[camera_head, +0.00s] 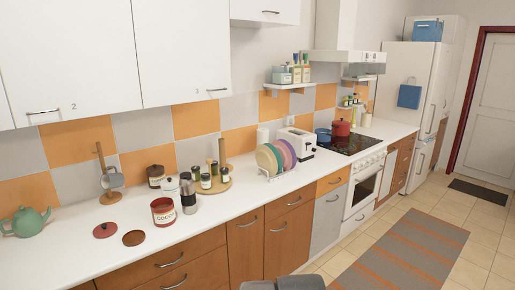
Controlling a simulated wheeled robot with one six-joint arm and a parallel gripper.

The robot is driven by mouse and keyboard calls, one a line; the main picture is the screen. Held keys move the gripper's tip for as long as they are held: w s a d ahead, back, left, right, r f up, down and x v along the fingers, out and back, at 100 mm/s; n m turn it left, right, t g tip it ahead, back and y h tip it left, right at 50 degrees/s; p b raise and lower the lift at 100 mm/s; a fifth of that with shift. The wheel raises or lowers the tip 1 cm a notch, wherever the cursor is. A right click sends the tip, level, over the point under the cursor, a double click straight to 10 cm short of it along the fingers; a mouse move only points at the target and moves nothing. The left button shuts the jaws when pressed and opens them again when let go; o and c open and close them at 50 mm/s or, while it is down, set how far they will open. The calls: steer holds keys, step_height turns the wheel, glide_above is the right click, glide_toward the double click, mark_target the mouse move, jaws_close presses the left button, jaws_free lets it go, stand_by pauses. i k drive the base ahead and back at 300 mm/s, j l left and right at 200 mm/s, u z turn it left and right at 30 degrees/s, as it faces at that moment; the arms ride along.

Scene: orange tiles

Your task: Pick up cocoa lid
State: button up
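A red jar with a cocoa label (163,211) stands upright on the white counter and looks open at the top. A round red lid (105,230) lies flat on the counter to its left. A round brown lid (133,238) lies flat between the red lid and the jar, closer to the counter's front edge. The red one matches the jar's colour. A grey part of my own body shows at the bottom edge. My gripper is not in view.
A green teapot (27,222) and a mug stand (108,180) are on the left. A moka pot (188,196), jars, and a plate rack (277,161) stand to the right. Wall cabinets (70,58) hang above. Counter in front of the lids is clear.

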mark_target(105, 230)
steer(key=u, duration=1.35)
